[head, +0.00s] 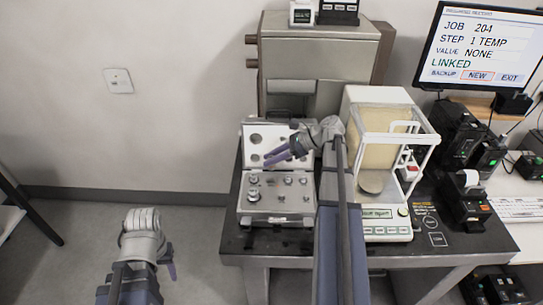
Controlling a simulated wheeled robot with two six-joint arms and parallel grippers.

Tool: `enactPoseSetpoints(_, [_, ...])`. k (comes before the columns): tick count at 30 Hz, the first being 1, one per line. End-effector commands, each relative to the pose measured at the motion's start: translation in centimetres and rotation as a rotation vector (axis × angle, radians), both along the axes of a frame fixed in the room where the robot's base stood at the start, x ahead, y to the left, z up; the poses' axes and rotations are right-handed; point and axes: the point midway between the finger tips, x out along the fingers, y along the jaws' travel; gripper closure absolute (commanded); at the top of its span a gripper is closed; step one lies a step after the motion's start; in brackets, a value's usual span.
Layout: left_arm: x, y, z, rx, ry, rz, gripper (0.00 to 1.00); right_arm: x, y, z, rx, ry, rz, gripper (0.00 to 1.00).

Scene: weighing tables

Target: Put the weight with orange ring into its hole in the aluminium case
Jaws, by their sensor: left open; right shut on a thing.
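The aluminium case (279,218) stands open on the dark weighing table, its lid (251,133) raised at the back. Several metal weights (254,195) stand in its lower part. I cannot make out an orange ring on any of them. My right gripper (269,159) reaches over the case from the right, in front of the lid. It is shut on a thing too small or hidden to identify. My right arm covers the case's right edge. My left gripper (142,262) is open, low at the left, over the floor and apart from the table.
A balance (387,231) with a glass and white-framed draft shield stands right of the case, close to my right arm. Black devices (466,199), a monitor (484,45) and a keyboard (516,208) are further right. A grey cabinet (315,50) stands behind.

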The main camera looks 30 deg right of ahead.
Motion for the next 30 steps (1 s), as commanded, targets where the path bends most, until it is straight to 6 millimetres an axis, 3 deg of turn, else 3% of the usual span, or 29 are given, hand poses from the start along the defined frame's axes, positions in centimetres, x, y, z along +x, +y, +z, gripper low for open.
enactPoseSetpoints(21, [0.0,0.0,-4.8,0.000,0.000,0.000,0.50,0.0,0.1,-4.8,0.001,-0.001,0.000,1.00])
enactPoseSetpoints(30, [0.0,0.0,-5.2,0.000,0.000,0.000,0.50,0.0,0.1,-5.2,0.001,-0.001,0.000,1.00])
